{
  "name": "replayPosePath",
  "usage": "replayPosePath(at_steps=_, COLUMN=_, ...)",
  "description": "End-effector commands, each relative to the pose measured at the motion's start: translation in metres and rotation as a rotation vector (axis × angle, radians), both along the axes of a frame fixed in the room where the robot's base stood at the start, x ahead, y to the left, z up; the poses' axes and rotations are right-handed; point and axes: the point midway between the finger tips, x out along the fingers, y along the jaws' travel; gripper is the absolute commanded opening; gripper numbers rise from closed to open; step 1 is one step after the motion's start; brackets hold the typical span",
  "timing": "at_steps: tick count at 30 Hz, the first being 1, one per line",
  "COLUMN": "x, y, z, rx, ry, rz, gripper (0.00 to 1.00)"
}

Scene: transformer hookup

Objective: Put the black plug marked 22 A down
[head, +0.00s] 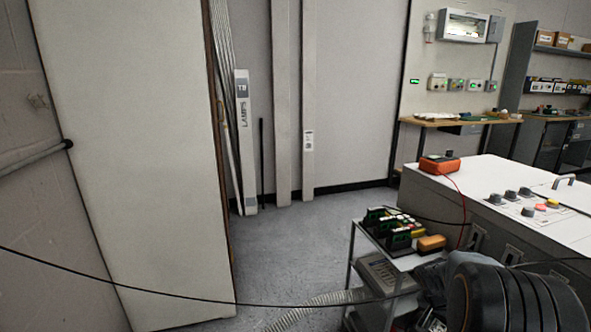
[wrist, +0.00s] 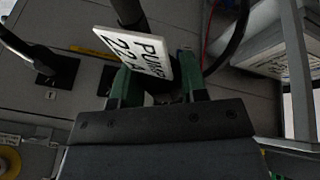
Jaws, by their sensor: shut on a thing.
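In the wrist view, my gripper (wrist: 158,86) is shut on a black plug (wrist: 128,12) with a white tag reading PUMP 22 A (wrist: 138,50). Its green-tipped fingers stand on either side of the plug, and the tag covers much of it. A grey panel with black sockets lies behind; whether the plug touches it I cannot tell. In the head view, my dark arm fills the lower right corner, and the gripper and plug cannot be made out there.
Another black plug (wrist: 42,62) sits at a socket on the panel's left. In the head view, a trolley (head: 352,262) carries black and green items and an orange block (head: 431,243). A white cabinet (head: 480,190) bears an orange meter (head: 440,165). Floor (head: 300,240) is open left of the trolley.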

Motion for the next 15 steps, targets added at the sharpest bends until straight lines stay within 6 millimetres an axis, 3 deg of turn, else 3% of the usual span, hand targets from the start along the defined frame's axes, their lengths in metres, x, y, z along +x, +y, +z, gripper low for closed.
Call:
replayPosePath(at_steps=8, x=0.029, y=0.102, z=-0.052, rx=0.002, ry=0.002, rz=0.4, gripper=0.0)
replayPosePath(at_steps=12, x=0.032, y=0.156, z=-0.075, rx=0.001, ry=0.002, rz=0.577, gripper=0.0)
replayPosePath(at_steps=15, x=0.03, y=0.185, z=-0.086, rx=0.0, ry=0.001, rz=0.662, gripper=0.0)
